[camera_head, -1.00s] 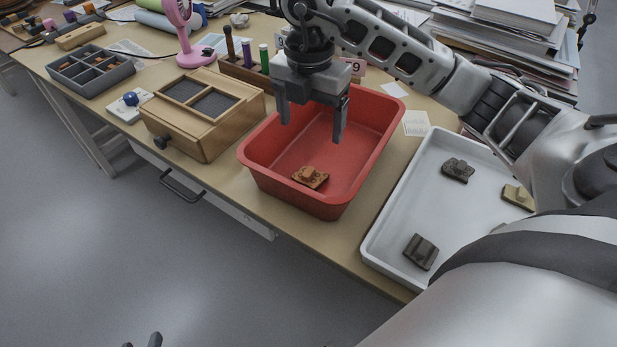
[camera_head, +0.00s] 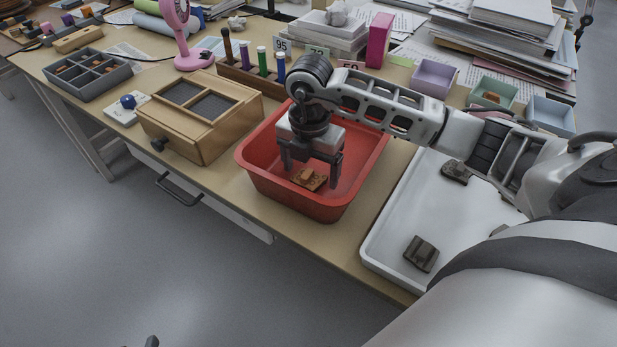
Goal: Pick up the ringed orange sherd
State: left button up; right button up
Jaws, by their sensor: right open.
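The orange sherd (camera_head: 309,179) lies on the floor of the red tub (camera_head: 262,184), toward its near side. Whether it carries a ring is too small to tell. My right gripper (camera_head: 311,177) points down inside the tub, its jaws open, with one finger to the left of the sherd and one to the right. I cannot tell whether the fingers touch it. The sherd's far edge is close under the gripper body. My left gripper is hardly in view; only a small dark tip (camera_head: 152,341) shows at the bottom edge.
A white tray (camera_head: 385,250) right of the tub holds a dark sherd (camera_head: 421,254) and another dark sherd (camera_head: 456,172), partly behind my arm. A wooden box (camera_head: 203,130) stands close left of the tub. The tub walls surround the gripper.

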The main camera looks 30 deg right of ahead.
jog(key=c, duration=1.1)
jog(key=shift+r, duration=0.1)
